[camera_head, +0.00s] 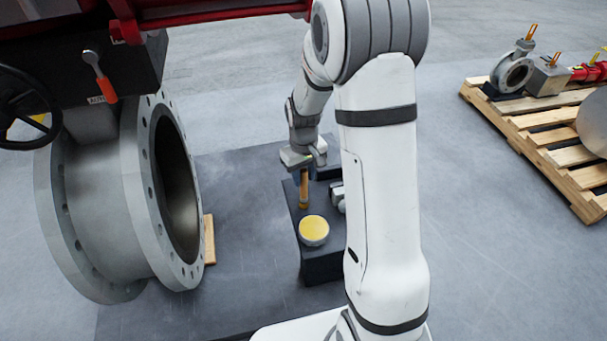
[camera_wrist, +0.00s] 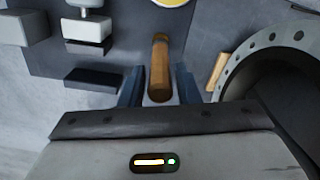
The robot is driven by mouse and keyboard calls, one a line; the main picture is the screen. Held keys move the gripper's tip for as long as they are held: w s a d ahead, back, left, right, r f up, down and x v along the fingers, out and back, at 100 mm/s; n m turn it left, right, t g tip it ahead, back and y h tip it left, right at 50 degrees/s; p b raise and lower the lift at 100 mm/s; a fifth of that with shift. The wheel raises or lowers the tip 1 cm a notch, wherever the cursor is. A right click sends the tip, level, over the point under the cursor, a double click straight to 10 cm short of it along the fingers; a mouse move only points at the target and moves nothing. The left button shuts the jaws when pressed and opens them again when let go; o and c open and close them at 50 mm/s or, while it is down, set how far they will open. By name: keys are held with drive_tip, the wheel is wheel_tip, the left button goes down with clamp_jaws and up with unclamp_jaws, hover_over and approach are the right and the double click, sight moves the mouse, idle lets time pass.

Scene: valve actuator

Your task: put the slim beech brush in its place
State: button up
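A slim wooden brush (camera_head: 303,188), brown with a rounded end, stands roughly upright under my gripper (camera_head: 303,160) in the head view. Its lower end is at the dark block, beside a yellow-topped round dish. In the wrist view the brush (camera_wrist: 160,65) lies between the two blue-grey fingers of my gripper (camera_wrist: 160,84). The fingers flank it, with what look like narrow gaps on both sides. Its far end points toward the dish. Whether it rests on the block or hangs just above is unclear.
The dish (camera_head: 313,231) sits on the dark block (camera_head: 323,265). A large grey flanged valve body (camera_head: 130,195) stands left, with a wooden piece (camera_head: 209,240) at its foot. A pallet (camera_head: 545,135) with valve parts is at right. The dark mat between valve and block is clear.

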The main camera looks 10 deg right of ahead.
drive_tip(key=shift+o, duration=1.1)
wheel_tip(320, 180, up, 12)
drive_tip(key=p, duration=0.2)
drive_tip(key=s+r+m+t, duration=0.1)
drive_tip(key=s+r, duration=0.2)
drive_tip(key=s, duration=0.7)
drive_tip(key=s+r+m+t, duration=0.1)
drive_tip(key=s+r+m, duration=0.1)
drive_tip(key=s, duration=0.8)
drive_tip(key=shift+s+r, duration=0.25)
drive_tip(key=shift+r, duration=0.65)
